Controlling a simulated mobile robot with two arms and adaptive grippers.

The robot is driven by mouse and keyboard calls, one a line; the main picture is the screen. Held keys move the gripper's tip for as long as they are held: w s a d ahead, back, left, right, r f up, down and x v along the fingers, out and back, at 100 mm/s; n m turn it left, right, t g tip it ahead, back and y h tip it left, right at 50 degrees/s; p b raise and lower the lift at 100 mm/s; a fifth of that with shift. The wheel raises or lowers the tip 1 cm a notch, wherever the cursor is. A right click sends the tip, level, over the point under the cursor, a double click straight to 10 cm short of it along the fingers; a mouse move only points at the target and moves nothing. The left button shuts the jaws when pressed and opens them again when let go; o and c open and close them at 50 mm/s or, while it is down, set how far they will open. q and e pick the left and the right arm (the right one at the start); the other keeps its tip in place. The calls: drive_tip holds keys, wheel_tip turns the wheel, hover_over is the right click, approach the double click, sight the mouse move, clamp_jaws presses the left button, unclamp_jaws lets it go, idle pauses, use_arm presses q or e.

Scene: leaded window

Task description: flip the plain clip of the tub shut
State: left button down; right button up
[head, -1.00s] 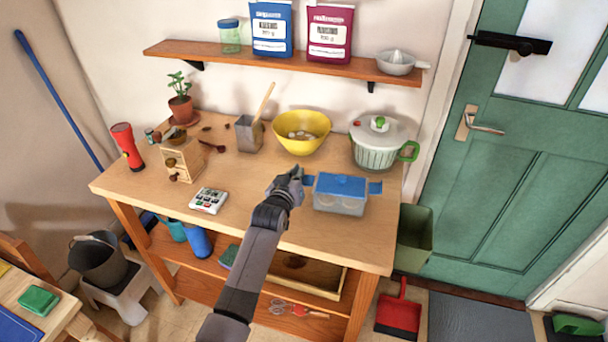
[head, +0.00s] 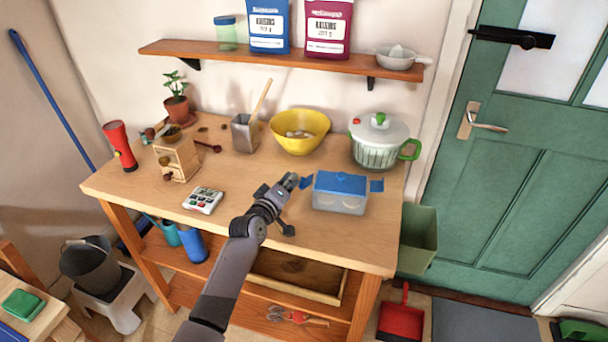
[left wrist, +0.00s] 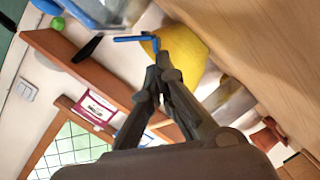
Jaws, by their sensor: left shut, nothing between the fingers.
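The tub (head: 340,203) is clear with a blue lid (head: 341,183) and stands on the wooden workbench. A blue clip sticks out at each end, the left clip (head: 308,182) and the right clip (head: 377,185); both look swung outward. I cannot tell which is plain. My left gripper (head: 291,181) is shut and empty, just left of the left clip, with a small gap. In the left wrist view a blue clip (left wrist: 133,38) juts out beyond the shut fingertips (left wrist: 155,75), and part of the tub shows at the top left. My right gripper is not in view.
A yellow bowl (head: 300,131) and a white-lidded green spinner (head: 379,143) stand behind the tub. The bench top in front of the tub is clear.

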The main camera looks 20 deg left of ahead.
use_arm(q)
wheel_tip(320, 180, down, 2)
drive_tip(key=n+b, duration=0.2)
drive_tip(key=b, duration=0.1)
drive_tip(key=shift+n+t, duration=0.3)
drive_tip(key=shift+d+f+n+t+h+b, duration=0.1)
drive_tip(key=shift+f+n+t+h+b, duration=0.1)
drive_tip(key=shift+n+b, duration=0.35)
drive_tip(key=shift+d+f+n+t+h+b, duration=0.1)
drive_tip(key=shift+n+h+b, duration=0.1)
drive_tip(key=shift+n+b, duration=0.35)
drive_tip(key=shift+r, duration=0.1)
